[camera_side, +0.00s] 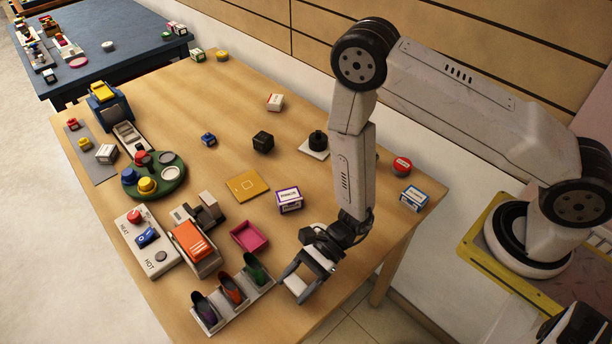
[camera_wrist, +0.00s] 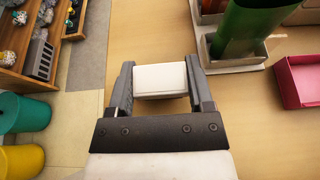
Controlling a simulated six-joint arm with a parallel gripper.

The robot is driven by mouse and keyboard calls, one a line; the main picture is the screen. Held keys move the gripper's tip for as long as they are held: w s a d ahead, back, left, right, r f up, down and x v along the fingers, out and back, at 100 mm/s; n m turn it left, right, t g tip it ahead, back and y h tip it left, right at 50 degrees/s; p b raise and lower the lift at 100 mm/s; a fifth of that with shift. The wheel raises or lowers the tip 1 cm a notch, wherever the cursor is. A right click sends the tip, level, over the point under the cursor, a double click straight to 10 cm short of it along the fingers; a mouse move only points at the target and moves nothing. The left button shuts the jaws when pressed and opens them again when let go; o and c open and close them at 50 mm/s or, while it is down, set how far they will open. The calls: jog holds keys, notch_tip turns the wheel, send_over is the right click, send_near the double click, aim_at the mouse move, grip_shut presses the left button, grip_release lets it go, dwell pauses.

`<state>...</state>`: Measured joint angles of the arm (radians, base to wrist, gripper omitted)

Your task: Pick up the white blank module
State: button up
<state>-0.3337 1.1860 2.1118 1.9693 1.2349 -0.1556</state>
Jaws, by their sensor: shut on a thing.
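The white blank module (camera_wrist: 161,79) is a plain white block. It sits between the two fingers of my gripper (camera_wrist: 160,92) in the wrist view, with a finger against each side. In the side view my gripper (camera_side: 308,280) is low at the table's front right edge, beside the tray with coloured shoe-like pieces. The module is hard to tell apart from the white gripper parts there. I cannot tell whether it touches the table.
A white tray (camera_side: 237,309) with purple, red and green pieces stands just left of my gripper. A pink open tray (camera_side: 249,236) and a purple-and-white box (camera_side: 289,200) lie behind it. The table's front right edge is close. The table's middle back has free room.

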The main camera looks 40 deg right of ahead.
aim_at(296, 284)
jog(key=shift+r, duration=4.65)
